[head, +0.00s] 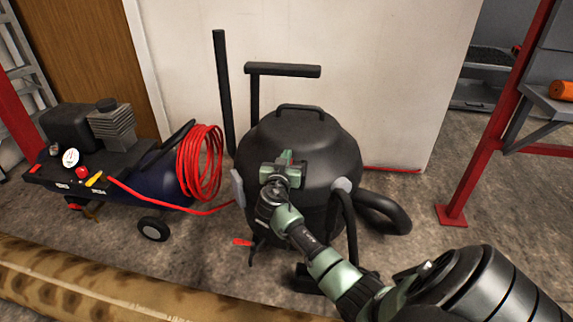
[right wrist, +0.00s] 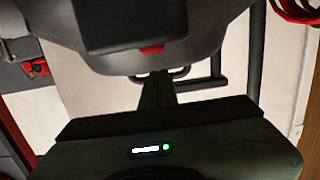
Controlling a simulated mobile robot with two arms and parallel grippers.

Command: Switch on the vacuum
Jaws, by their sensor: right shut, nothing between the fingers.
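The vacuum (head: 305,135) is a dark grey drum with a domed lid, standing upright on the floor in the middle of the head view. Its body (right wrist: 205,50) fills the top of the right wrist view, upside down. There a dark box (right wrist: 130,22) on its front carries a small red part (right wrist: 152,49), which looks like the switch; its position cannot be told. My right gripper (head: 284,160) is in front of the drum, shut and empty, and hides the box in the head view. In the wrist view its fingers (right wrist: 157,80) point toward the red part; contact cannot be told. My left gripper is out of view.
A compressor (head: 150,185) with a coiled red hose (head: 200,165) stands left. The vacuum's black hose (head: 385,212) curves out right, near a red rack post (head: 490,120). A white wall (head: 390,80) is close behind.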

